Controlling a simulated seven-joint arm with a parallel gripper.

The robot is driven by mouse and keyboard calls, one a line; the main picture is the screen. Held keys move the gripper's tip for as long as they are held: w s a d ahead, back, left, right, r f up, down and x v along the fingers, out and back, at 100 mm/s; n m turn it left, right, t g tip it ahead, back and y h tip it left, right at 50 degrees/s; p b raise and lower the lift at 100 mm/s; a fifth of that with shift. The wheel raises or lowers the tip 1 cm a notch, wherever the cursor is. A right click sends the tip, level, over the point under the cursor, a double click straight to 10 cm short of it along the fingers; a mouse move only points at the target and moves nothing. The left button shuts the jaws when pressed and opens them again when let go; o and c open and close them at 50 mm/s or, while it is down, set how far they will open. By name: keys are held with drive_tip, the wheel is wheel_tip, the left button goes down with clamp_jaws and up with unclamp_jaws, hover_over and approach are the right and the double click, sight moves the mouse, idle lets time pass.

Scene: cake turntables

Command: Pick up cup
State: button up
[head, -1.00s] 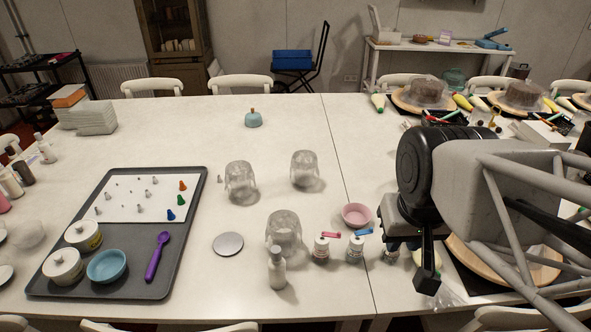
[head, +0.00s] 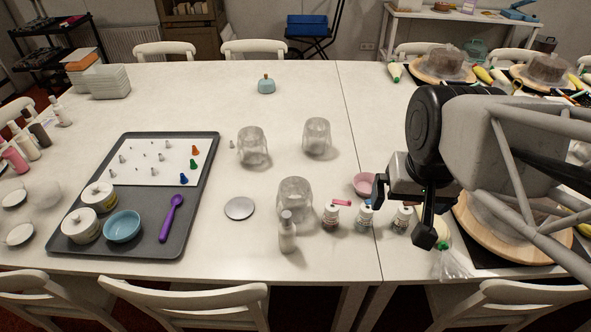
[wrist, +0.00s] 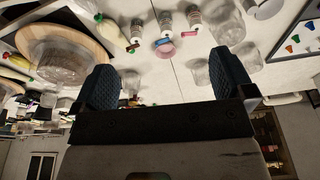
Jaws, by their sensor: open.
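Three clear cups stand on the white table in the head view: a left one (head: 253,146), a right one (head: 316,137) and a near one (head: 294,194). They look upside down. The wrist view also shows clear cups, one beside the table seam (wrist: 200,71) and one farther right (wrist: 247,54). A small pink bowl (head: 364,184) lies close to my gripper; it also shows in the wrist view (wrist: 164,50). My gripper (head: 404,210) is open and empty, to the right of the cups and apart from them. Its two fingers frame the wrist view (wrist: 166,78).
Small bottles (head: 330,217) and a white bottle (head: 287,236) stand by the near cup. A dark tray (head: 148,236) with jars, a blue bowl and a purple spoon lies left. A wooden turntable (head: 478,232) is right, under my arm.

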drive_tip(key=w+a+f+m, duration=0.2)
drive_tip(key=w+a+m, duration=0.15)
drive_tip(key=w, duration=0.45)
drive_tip(key=m+g, duration=0.3)
drive_tip(key=m, duration=1)
approach(295, 194)
drive_tip(key=shift+n, duration=0.25)
drive_tip(key=s, duration=0.1)
drive_tip(key=s+r, duration=0.1)
drive_tip(key=s, duration=0.1)
drive_tip(key=shift+s+r, duration=0.35)
drive_tip(key=shift+r, duration=0.05)
drive_tip(key=shift+f, duration=1.25)
drive_tip(key=shift+f, duration=0.1)
drive_tip(key=shift+s+f, duration=0.1)
drive_tip(key=shift+f, duration=2.4)
